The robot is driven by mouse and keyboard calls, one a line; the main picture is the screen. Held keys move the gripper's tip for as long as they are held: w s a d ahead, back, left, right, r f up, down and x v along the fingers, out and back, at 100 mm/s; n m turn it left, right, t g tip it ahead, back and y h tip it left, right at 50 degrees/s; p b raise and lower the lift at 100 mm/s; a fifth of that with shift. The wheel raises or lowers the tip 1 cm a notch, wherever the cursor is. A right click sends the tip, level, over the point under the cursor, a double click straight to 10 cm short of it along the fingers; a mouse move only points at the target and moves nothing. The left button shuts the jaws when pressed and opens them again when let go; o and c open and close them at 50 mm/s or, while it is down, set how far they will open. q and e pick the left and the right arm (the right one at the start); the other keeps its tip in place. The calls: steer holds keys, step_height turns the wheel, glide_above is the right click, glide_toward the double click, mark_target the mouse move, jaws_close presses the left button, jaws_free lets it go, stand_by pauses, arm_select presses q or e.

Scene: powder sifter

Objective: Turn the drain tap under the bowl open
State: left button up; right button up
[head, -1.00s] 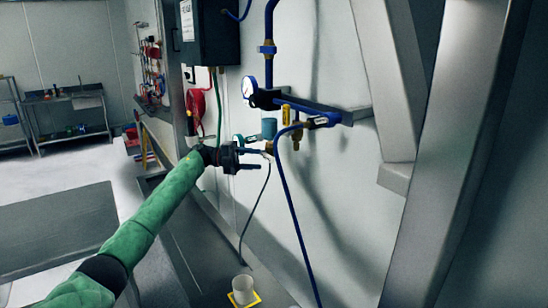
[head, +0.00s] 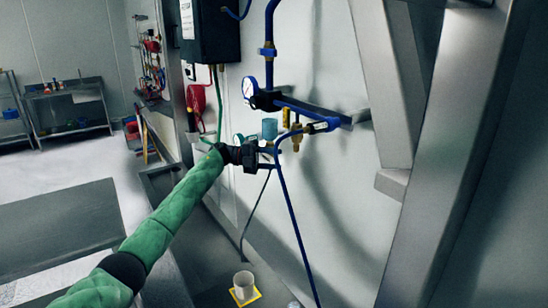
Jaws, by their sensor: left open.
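A blue translucent cup shape (head: 270,128), which may be the bowl, shows on the wall pipework. I cannot tell for sure which part is the drain tap; the area under the cup shape is partly covered by my gripper. My left gripper (head: 276,158) is open, with its fingers pointing right, just below the cup shape and left of the brass fitting. I cannot tell whether it touches anything. My right gripper is not in view.
A round gauge (head: 249,88) and a blue pipe (head: 268,32) are above. A blue hose (head: 292,222) hangs down close right of the gripper. A white cup (head: 243,282) stands on a yellow-edged square below. A large grey beam (head: 450,160) is on the right.

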arm_select(q)
steer(key=shift+d, duration=0.2)
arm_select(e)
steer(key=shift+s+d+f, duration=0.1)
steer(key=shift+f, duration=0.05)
arm_select(q)
steer(key=c, duration=0.9)
jaws_close()
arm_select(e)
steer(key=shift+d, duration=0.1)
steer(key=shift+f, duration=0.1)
